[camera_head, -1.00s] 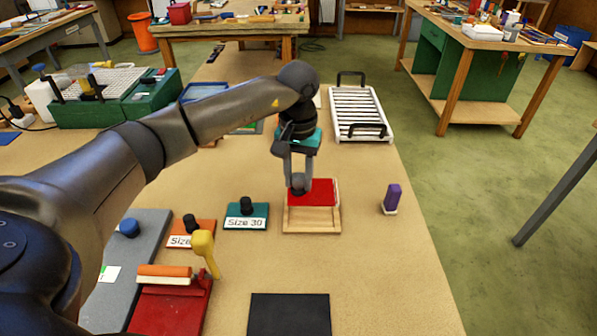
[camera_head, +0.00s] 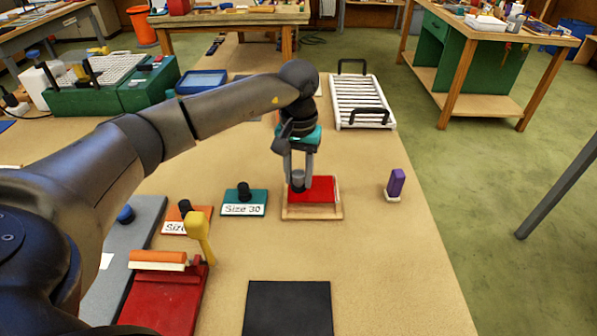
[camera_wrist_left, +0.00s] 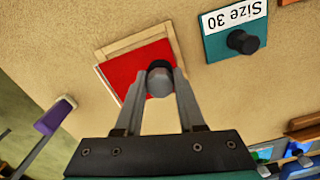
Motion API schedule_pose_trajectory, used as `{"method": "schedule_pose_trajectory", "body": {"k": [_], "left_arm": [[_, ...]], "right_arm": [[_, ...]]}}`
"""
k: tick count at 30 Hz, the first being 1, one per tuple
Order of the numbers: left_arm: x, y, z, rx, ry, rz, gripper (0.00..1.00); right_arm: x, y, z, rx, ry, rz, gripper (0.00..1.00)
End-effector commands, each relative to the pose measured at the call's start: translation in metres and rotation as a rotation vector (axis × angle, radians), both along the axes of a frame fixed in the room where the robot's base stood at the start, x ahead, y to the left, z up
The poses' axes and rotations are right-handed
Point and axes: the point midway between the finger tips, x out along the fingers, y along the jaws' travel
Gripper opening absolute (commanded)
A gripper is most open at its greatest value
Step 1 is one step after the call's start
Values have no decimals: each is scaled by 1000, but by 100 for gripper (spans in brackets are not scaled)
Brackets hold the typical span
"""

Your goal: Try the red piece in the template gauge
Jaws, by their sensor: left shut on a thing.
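The red piece (camera_head: 322,190) is a flat red plate over the wooden template gauge (camera_head: 312,214) in the head view. In the left wrist view the red piece (camera_wrist_left: 125,73) covers most of the gauge, and a wooden edge (camera_wrist_left: 132,40) shows along one side. My left gripper (camera_head: 298,181) points down at it, its fingers shut on a dark grey round knob (camera_wrist_left: 159,80) above the red surface. I cannot tell whether the plate lies fully flat inside the gauge. The gauge's inside is hidden. My right gripper is not in view.
A teal plate marked Size 30 (camera_head: 243,202) with a black knob lies left of the gauge. A purple block (camera_head: 396,183) stands to the right. A black mat (camera_head: 288,308) lies in front, a white rack (camera_head: 362,102) behind. Bare table separates them.

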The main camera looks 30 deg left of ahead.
Motion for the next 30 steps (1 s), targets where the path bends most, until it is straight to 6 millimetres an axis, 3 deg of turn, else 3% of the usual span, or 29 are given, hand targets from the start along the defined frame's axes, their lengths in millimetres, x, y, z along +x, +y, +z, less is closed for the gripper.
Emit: {"method": "schedule_pose_trajectory", "body": {"k": [7,30], "left_arm": [[0,0,-18,0,-2,1,0],[0,0,-18,0,-2,0,0]], "right_arm": [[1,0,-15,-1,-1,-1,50],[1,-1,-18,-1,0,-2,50]]}}
